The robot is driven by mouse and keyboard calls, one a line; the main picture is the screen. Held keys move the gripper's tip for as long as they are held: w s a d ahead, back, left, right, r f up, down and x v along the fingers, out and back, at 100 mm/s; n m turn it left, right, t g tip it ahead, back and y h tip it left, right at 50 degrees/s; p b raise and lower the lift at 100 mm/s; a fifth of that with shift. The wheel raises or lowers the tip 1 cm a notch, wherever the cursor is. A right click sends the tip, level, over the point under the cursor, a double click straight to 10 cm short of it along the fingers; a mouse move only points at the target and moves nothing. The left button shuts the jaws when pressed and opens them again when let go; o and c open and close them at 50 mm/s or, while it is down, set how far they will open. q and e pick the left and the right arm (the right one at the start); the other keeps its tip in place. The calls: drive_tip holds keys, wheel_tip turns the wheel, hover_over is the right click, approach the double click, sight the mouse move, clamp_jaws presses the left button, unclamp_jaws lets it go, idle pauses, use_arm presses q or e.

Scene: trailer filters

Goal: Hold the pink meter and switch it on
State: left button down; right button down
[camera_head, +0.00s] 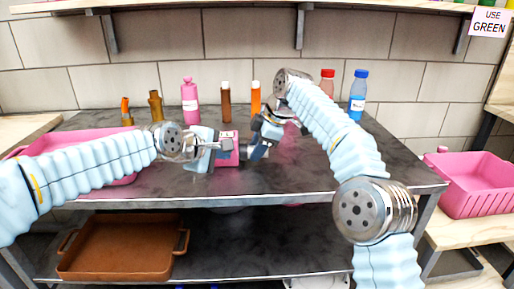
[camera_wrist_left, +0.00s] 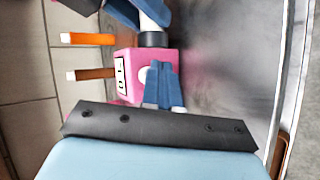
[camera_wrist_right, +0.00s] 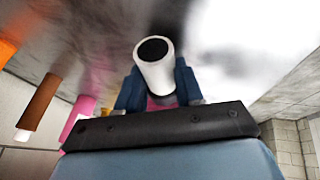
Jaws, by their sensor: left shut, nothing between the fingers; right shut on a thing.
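The pink meter (camera_head: 228,152) is a boxy pink body at the middle of the dark table, and it also shows in the left wrist view (camera_wrist_left: 127,90). It has a white label with dark marks and a pale round spot on one face. My right gripper (camera_head: 256,148) is shut on its white cylindrical part with a dark end, seen between the fingers in the right wrist view (camera_wrist_right: 155,68). My left gripper (camera_head: 214,148) is shut and empty, its fingertips (camera_wrist_left: 163,80) at the meter's face beside the pale spot. I cannot tell whether they touch it.
Bottles stand along the back of the table (camera_head: 300,182): a pink one (camera_head: 190,102), a brown one (camera_head: 226,103), an orange one (camera_head: 256,98) and a blue-capped one (camera_head: 358,97). A pink tray (camera_head: 60,142) is at left. A pink bin (camera_head: 478,190) stands at right.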

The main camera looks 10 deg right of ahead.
use_arm(q)
drive_tip(key=shift+s, duration=0.4)
drive_tip(key=shift+s+a, duration=0.15)
drive_tip(key=shift+s, duration=2.85)
use_arm(e)
drive_tip(key=c, duration=0.6)
unclamp_jaws()
drive_tip(key=shift+c, duration=0.2)
